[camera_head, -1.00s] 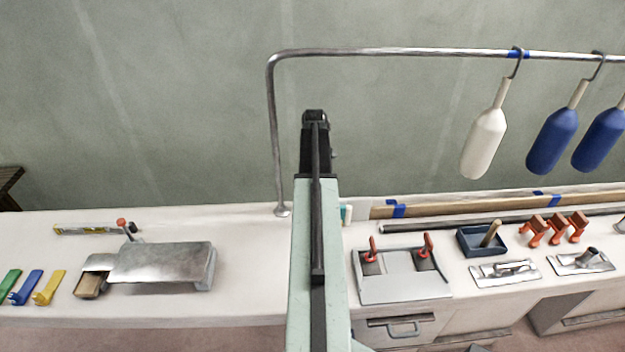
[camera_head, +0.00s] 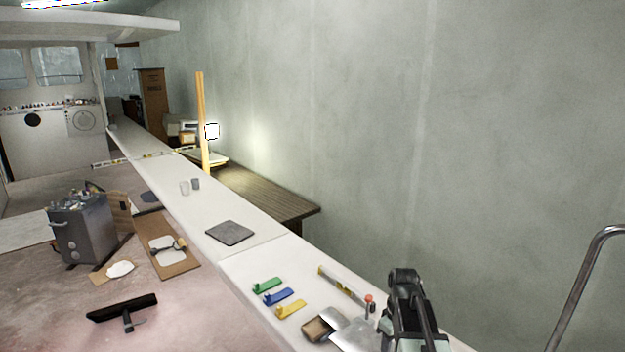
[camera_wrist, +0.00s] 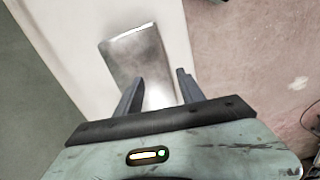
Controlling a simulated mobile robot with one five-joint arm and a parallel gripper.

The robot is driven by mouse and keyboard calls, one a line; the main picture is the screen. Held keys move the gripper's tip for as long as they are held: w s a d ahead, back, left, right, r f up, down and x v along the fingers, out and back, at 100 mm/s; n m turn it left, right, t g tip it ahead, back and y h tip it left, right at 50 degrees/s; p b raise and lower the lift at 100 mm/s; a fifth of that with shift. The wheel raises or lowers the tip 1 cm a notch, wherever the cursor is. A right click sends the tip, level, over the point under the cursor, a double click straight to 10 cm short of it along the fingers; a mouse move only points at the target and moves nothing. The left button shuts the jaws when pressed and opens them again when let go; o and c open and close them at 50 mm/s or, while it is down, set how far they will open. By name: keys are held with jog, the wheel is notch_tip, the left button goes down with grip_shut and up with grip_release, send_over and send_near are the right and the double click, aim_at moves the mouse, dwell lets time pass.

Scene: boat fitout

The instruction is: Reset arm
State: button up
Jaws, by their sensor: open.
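My gripper (camera_wrist: 160,84) shows in the wrist view with its two dark fingers apart and nothing held between them. Beyond the fingers lies a shiny metal box or plate (camera_wrist: 131,52) on the white bench top (camera_wrist: 88,24). I cannot tell the exact gap between it and the fingers. In the head view my dark arm (camera_head: 406,300) stands at the lower right, over the near end of the bench; its fingers are not clear there. Part of the metal plate (camera_head: 355,335) shows just left of the arm.
Green (camera_head: 268,286), blue (camera_head: 284,296) and yellow (camera_head: 290,309) pieces, a spirit level (camera_head: 341,284) and a brown block (camera_head: 318,328) lie near the arm. A metal rail (camera_head: 574,290) stands at right. A grey box (camera_head: 83,232) stands on the floor at left.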

jog(key=s+a+m, duration=0.6)
jog(key=s+a, duration=0.1)
jog(key=a, duration=0.4)
jog(key=shift+a, duration=0.1)
